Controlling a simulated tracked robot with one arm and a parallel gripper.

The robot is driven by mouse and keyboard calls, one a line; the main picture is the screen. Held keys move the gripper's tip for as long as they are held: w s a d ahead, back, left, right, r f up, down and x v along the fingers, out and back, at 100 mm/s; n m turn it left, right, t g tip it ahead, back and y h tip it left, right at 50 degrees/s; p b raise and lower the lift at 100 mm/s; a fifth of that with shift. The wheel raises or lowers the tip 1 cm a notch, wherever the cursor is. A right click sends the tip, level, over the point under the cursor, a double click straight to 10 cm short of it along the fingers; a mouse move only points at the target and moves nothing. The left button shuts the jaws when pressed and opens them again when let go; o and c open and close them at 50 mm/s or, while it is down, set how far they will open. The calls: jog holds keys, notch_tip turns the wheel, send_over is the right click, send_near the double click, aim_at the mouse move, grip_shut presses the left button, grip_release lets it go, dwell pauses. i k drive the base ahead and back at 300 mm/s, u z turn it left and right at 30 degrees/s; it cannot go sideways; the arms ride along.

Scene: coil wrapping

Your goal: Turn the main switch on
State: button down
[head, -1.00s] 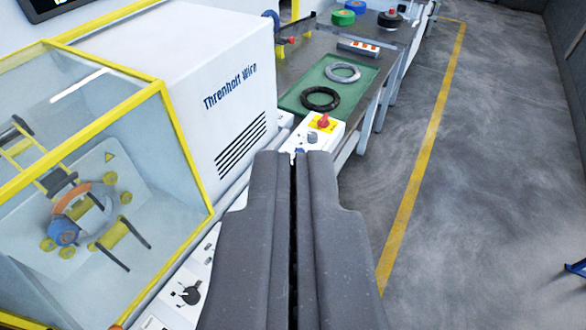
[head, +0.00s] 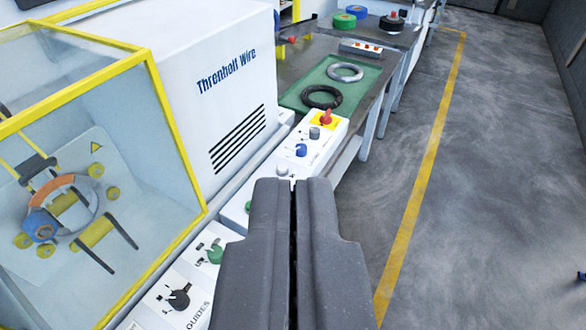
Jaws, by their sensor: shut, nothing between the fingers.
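The red switch knob on a yellow plate (head: 326,118) stands at the far end of the white control panel (head: 318,153), in the upper middle of the head view. The knob is small here and its exact setting cannot be told. My gripper (head: 292,181) is shut and empty, its two dark fingers pressed together. Its tips appear below the switch in the picture and apart from it, over the nearer part of the panel. The fingers hide some of that panel.
Grey, blue (head: 301,150) and white knobs line the panel. A green knob (head: 215,254) and a black "GUIDES" selector (head: 179,299) lie nearer. The yellow-framed guard (head: 172,120) and white housing (head: 215,60) stand left. A green mat (head: 292,100) holds two coils. Floor at right is clear.

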aim_at(325, 119)
jog(key=u, duration=0.05)
jog(key=k, duration=0.5)
jog(key=z, duration=0.75)
jog(key=i, duration=1.7)
jog(key=u, duration=0.45)
jog(key=i, duration=0.45)
jog(key=u, duration=0.45)
